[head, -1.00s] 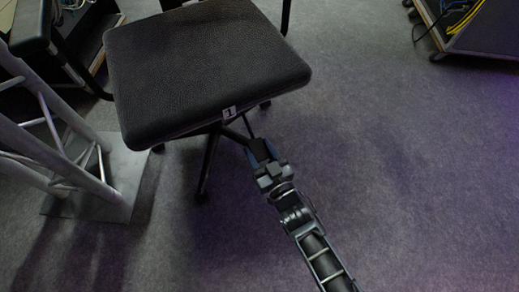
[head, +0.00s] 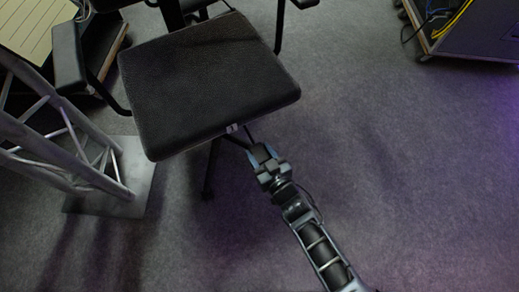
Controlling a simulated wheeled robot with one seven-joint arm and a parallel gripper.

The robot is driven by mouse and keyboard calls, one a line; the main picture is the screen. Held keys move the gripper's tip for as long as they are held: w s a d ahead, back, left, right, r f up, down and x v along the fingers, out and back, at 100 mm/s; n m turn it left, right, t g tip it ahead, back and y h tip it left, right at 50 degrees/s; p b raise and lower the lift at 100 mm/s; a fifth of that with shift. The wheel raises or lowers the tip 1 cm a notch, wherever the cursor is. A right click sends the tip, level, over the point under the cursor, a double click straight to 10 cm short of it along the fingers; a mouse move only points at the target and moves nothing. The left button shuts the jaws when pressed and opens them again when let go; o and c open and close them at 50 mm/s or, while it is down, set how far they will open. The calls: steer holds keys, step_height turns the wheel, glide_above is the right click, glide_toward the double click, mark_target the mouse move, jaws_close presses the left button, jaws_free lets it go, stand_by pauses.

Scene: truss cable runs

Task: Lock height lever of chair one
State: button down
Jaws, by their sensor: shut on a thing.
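Chair one (head: 210,80) is a black office chair; its seat fills the upper middle of the head view. A small pale tag (head: 232,128) sits on the seat's front edge; its number is too small to read now. The thin dark height lever (head: 249,133) shows just below the seat's front edge, right of the tag. My gripper (head: 259,152) is at the lever's outer end, below the seat, and is shut on it. The lever's tip is hidden between the fingers.
A grey metal truss (head: 70,150) on a flat base plate (head: 140,180) stands left of the chair. A dark case with yellow and blue cables (head: 470,30) is at the top right. The carpet (head: 400,180) on the right is clear.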

steer(key=shift+r, duration=0.45)
steer(key=c, duration=0.5)
jaws_free()
steer(key=shift+f, duration=0.1)
steer(key=shift+s, duration=0.1)
steer(key=p+v, duration=0.2)
steer(key=v, duration=0.5)
steer(key=shift+s+d+p, duration=0.2)
steer(key=shift+s+p, duration=0.05)
steer(key=shift+p, duration=0.05)
